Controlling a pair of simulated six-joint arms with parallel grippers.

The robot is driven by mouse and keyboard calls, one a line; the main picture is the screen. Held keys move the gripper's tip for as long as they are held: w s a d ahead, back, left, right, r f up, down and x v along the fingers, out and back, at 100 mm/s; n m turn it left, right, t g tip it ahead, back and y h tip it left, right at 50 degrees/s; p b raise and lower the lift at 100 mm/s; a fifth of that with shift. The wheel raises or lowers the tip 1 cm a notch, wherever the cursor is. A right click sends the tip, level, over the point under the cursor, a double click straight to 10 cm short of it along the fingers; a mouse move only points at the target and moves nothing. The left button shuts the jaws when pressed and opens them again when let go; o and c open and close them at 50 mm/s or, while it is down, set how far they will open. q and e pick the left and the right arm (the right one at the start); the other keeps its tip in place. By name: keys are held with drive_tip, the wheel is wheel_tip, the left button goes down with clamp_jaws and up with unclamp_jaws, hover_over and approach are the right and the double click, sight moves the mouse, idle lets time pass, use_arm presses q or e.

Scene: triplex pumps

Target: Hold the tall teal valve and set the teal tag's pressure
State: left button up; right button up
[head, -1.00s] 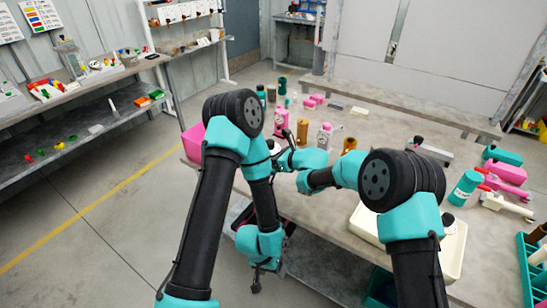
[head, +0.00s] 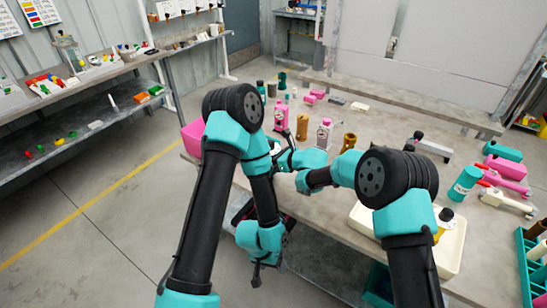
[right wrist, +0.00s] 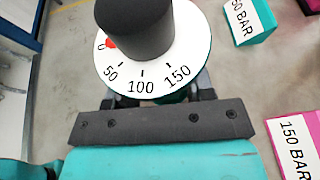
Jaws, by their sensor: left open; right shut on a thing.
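In the right wrist view, a white dial (right wrist: 172,72) with a large black knob (right wrist: 133,25) is marked 0, 50, 100 and 150. A red mark sits at the 0. My right gripper (right wrist: 165,95) is shut on the valve under this dial; only a sliver of teal body shows. The teal tag (right wrist: 246,17) lies beyond it and reads "50 BAR", its top cut off, so a digit before it cannot be excluded. In the head view my left gripper (head: 257,279) is open and empty, hanging low in front of the bench. The held valve is mostly hidden by my arms there.
A pink tag (right wrist: 297,144) reads "150 BAR". On the bench stand pink valves (head: 324,135), brown cylinders (head: 349,142) and a teal cylinder (head: 466,183) at right. A cream tray (head: 448,262) lies near the front edge; a pink bin (head: 191,138) is at left.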

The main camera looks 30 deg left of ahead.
drive_tip(key=shift+f, duration=1.4)
use_arm(q)
drive_tip(key=shift+c, duration=0.4)
idle(0.8)
drive_tip(key=w+a+r+m+t, duration=0.1)
drive_tip(key=w+a+r, duration=0.5)
drive_tip(key=r, duration=0.6)
drive_tip(key=w+a+r+m+t+y, duration=0.1)
drive_tip(key=w+a+r+m, duration=0.3)
drive_tip(key=w+a+r, duration=0.3)
drive_tip(key=w+a+r+m, duration=0.3)
drive_tip(key=w+a+r, duration=0.3)
drive_tip(key=w+r, duration=0.5)
wheel_tip(320, 180, up, 6)
drive_tip(key=shift+a+r+t, duration=0.2)
drive_tip(key=shift+a+t, duration=0.05)
drive_tip(key=shift+t, duration=0.15)
drive_tip(key=shift+f, duration=0.15)
